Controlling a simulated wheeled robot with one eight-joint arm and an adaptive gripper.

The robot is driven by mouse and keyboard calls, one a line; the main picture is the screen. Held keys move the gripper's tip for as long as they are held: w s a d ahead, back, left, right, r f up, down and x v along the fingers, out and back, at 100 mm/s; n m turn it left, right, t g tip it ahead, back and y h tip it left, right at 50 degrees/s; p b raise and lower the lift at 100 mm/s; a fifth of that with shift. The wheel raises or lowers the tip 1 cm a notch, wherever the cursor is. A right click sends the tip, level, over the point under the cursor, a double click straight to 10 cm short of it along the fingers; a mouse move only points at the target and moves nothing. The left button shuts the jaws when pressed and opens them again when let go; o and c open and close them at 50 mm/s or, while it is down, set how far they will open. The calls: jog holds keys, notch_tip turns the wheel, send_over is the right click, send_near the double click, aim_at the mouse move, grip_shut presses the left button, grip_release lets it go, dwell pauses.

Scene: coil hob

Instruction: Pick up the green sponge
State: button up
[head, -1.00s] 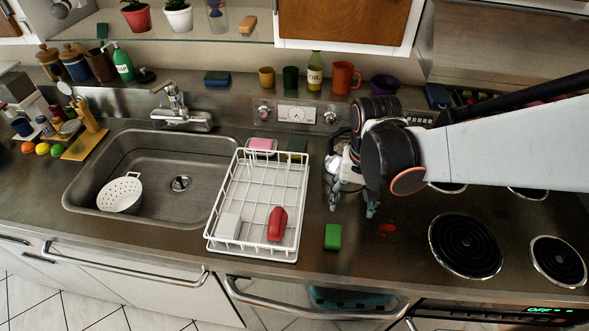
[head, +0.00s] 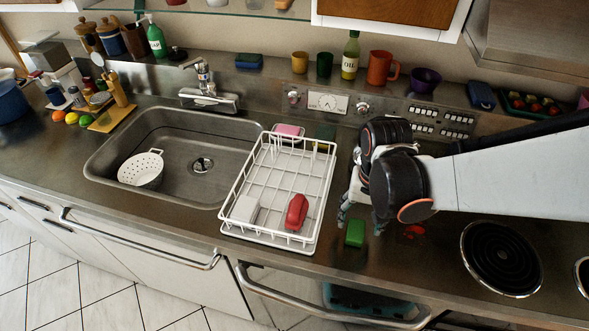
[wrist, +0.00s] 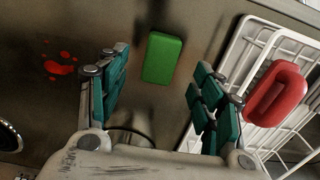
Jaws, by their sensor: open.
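The green sponge (head: 355,233) lies on the steel counter, right of the white dish rack and near the counter's front edge. It also shows in the wrist view (wrist: 162,58), ahead of and between my fingers. My gripper (head: 361,219) is open and empty, just above and behind the sponge in the head view. In the wrist view my gripper (wrist: 160,88) has its fingers spread on either side, apart from the sponge. Part of the gripper is hidden behind my wrist in the head view.
A red stain (head: 413,232) and a coil burner (head: 501,258) are to the right. The sink (head: 120,150) is farther left.

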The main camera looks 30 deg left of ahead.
aim_at(357, 229)
jog(key=f+b, duration=0.2)
jog(key=f, duration=0.1)
jog(key=f+b, duration=0.1)
jog(key=f, duration=0.1)
jog(key=shift+w+a, duration=0.2)
jog(key=shift+w, duration=0.1)
jog(key=shift+c, duration=0.2)
jog(key=shift+d, duration=0.1)
jog(key=c, duration=0.9)
jog(key=shift+r, duration=0.1)
